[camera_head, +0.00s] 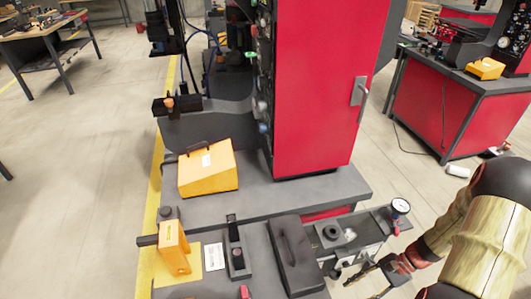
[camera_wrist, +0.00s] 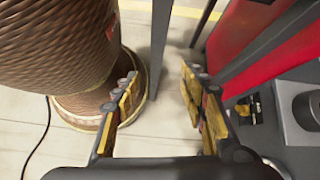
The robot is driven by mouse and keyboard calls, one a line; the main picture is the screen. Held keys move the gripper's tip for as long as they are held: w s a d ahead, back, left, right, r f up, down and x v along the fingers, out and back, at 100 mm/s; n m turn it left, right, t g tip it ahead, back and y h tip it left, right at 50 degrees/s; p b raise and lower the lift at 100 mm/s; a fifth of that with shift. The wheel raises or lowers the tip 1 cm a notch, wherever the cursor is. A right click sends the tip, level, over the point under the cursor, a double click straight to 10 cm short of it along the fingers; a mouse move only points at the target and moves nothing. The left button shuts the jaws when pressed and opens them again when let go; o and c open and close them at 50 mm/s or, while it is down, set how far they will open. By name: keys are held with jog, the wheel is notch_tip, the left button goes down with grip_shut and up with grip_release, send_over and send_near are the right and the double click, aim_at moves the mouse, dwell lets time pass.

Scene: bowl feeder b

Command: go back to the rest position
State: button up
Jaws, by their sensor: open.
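My gripper (camera_head: 364,284) is at the lower right in the head view, beside the grey machine bench (camera_head: 215,207). In the wrist view my gripper (camera_wrist: 160,88) has its two fingers spread wide apart. Nothing is between the fingers; the pale floor shows through the gap. My arm comes in from the right edge of the head view.
A red cabinet (camera_head: 320,85) stands on the bench, with a yellow box (camera_head: 208,168) to its left. A dial gauge (camera_head: 400,206) stands near my arm. A large ribbed brown cylinder (camera_wrist: 60,40) is left of my fingers. Open floor (camera_head: 70,170) lies left.

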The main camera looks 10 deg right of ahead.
jog(key=s+a+r+n+t+h+p, duration=0.1)
jog(key=a+r+n, duration=0.4)
jog(key=r, duration=0.8)
jog(key=s+a+r+n+t+h+p, duration=0.1)
jog(key=a+r+n+t+h+p, duration=0.1)
jog(key=r, duration=1.2)
jog(key=s+a+r+n+t+h+p, duration=0.1)
jog(key=a+r+n+t+h, duration=0.2)
jog(key=r, duration=1.1)
jog(key=a+n+h, duration=0.3)
jog(key=a+n, duration=0.1)
jog(key=shift+s+a+r+n+t+p, duration=0.2)
jog(key=shift+s+a+n+t+p, duration=0.1)
jog(key=shift+a+t, duration=0.1)
